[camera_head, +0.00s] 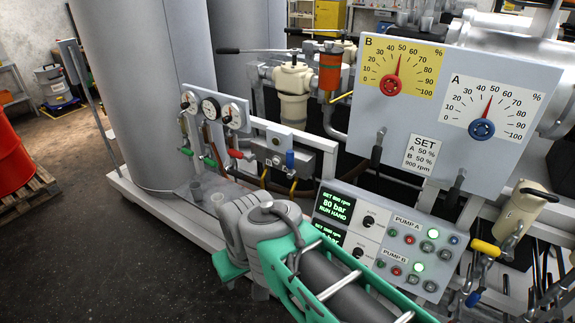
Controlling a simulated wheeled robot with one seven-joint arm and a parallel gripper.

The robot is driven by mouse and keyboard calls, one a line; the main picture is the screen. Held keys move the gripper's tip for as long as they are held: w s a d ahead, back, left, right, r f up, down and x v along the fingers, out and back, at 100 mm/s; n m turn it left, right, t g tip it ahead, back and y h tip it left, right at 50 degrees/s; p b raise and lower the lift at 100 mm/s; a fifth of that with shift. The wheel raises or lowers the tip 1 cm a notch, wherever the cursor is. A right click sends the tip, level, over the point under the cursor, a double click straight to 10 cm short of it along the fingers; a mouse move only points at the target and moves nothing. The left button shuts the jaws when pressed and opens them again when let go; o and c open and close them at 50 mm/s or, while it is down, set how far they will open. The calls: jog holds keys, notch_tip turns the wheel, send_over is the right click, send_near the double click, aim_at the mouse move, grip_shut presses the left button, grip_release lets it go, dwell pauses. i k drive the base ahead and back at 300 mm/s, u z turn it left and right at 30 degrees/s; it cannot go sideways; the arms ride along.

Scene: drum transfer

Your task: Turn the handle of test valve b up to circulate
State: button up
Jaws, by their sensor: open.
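No label naming test valve b is readable, so I cannot tell which handle belongs to it. Small handles hang below the gauge panel (216,103) left of centre: a left green handle (186,152), a second green handle (209,162) and a red handle (235,154). My arm reaches in from the bottom. I cannot make out my gripper's fingers.
A control box (345,208) with lit displays stands right of my arm. The board with dials A and B (425,110) rises above it. Large grey tanks (140,90) stand at left. A red drum (10,160) rests on a pallet; dark floor (85,250) is clear.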

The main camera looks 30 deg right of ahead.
aim_at(235, 153)
jog(key=z, duration=0.55)
jog(key=k, duration=0.25)
jog(key=u, duration=1.15)
jog(key=i, duration=1.25)
jog(key=z, duration=0.45)
